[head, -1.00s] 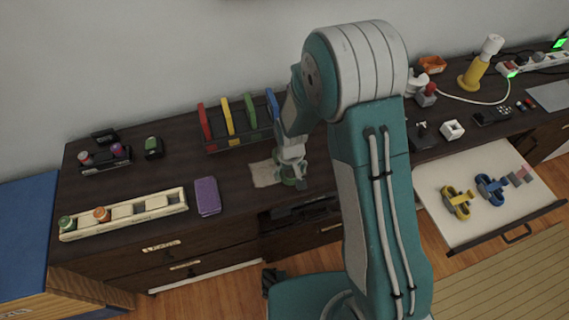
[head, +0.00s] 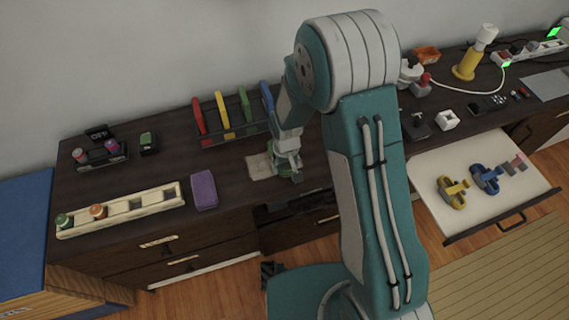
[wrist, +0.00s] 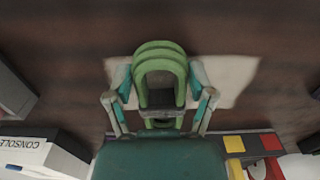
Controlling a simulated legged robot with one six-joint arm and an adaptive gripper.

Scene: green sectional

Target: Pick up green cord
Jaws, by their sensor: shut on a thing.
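The green cord (wrist: 160,58) shows in the wrist view as a stack of rounded green loops between the two fingers. My gripper (wrist: 162,88) is shut on it, with a finger on each side. Below the loops a dark, blocky part shows between the fingers. In the head view my gripper (head: 288,167) is low over the dark desk top, by a pale sheet (head: 258,167). The cord is mostly hidden there, and I cannot tell whether it still touches the desk.
A purple box (head: 204,190) and a cream tray (head: 120,214) lie to the left. A rack with upright coloured slabs (head: 223,113) stands behind. On the right, an open drawer (head: 432,172) holds a yellow cord (head: 452,193) and a blue cord (head: 486,178).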

